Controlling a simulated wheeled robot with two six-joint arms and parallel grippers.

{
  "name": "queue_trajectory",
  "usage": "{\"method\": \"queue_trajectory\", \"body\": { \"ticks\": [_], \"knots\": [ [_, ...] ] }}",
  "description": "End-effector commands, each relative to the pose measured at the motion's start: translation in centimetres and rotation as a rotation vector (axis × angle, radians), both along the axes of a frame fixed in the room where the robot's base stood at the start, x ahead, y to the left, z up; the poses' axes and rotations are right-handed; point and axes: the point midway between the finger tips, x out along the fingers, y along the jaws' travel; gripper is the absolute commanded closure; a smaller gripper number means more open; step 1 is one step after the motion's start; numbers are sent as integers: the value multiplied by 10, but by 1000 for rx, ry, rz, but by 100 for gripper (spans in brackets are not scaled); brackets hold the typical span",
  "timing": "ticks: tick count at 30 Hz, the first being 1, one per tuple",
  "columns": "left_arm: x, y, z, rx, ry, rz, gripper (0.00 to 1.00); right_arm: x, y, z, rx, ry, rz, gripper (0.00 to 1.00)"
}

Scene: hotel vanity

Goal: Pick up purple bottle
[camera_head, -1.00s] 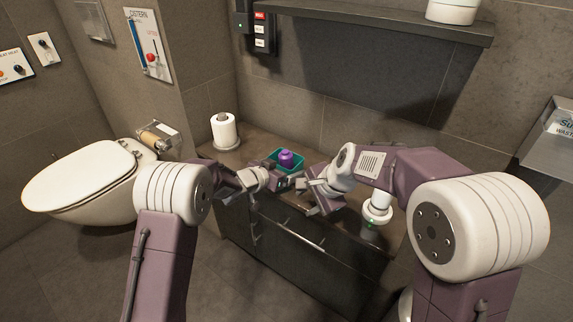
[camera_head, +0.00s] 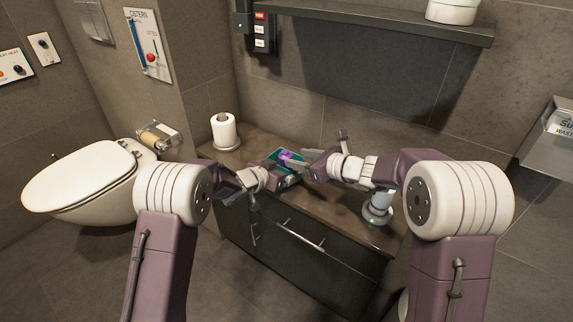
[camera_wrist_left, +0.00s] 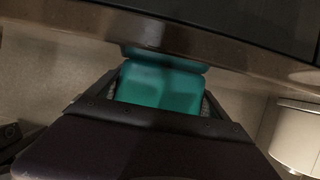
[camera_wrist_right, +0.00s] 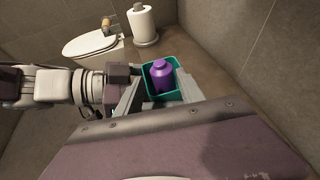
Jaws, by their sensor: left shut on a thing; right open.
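The purple bottle (camera_wrist_right: 161,75) stands inside a small teal box (camera_wrist_right: 186,87) in the right wrist view. In the head view, the bottle (camera_head: 285,155) is partly hidden by my right gripper. My left gripper (camera_wrist_left: 160,92) is shut on the teal box (camera_wrist_left: 158,86), with one finger on each side of it. My right gripper (camera_wrist_right: 157,93) is open and close to the bottle, which shows between its fingers. I cannot tell whether they touch it. In the head view, my right gripper (camera_head: 311,160) reaches the box from the right.
The counter (camera_head: 330,200) has a toilet roll on a stand (camera_head: 224,130) at its back left. A grey and white round device (camera_head: 378,208) stands at its right, below my right arm. The toilet (camera_head: 85,178) is at the left. A shelf (camera_head: 380,26) is above.

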Motion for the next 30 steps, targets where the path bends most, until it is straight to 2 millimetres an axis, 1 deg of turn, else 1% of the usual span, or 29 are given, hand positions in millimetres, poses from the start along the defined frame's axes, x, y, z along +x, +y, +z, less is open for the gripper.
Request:
{"method": "queue_trajectory", "body": {
  "ticks": [1,3,8,11,14,18,25,27,30],
  "knots": [
    [0,0,0,0,0,0,52,6,6,-4,0,1,2,55],
    [0,0,0,0,0,0,52,11,11,-7,0,0,2,55],
    [0,0,0,0,1,0,52,15,14,-9,0,0,0,55],
    [0,0,0,0,0,0,52,23,20,-18,0,3,1,55],
    [0,0,0,0,0,0,52,35,29,-31,-1,2,3,55],
    [0,-1,0,0,-2,-3,51,47,40,-38,-3,3,2,55],
    [0,-2,1,-1,-3,-4,52,48,41,-40,-5,5,2,55],
    [0,-2,1,-1,-3,-5,52,48,41,-40,-6,6,2,76],
    [0,-2,1,-1,-4,-5,52,48,41,-41,-6,7,2,100]
  ]
}}
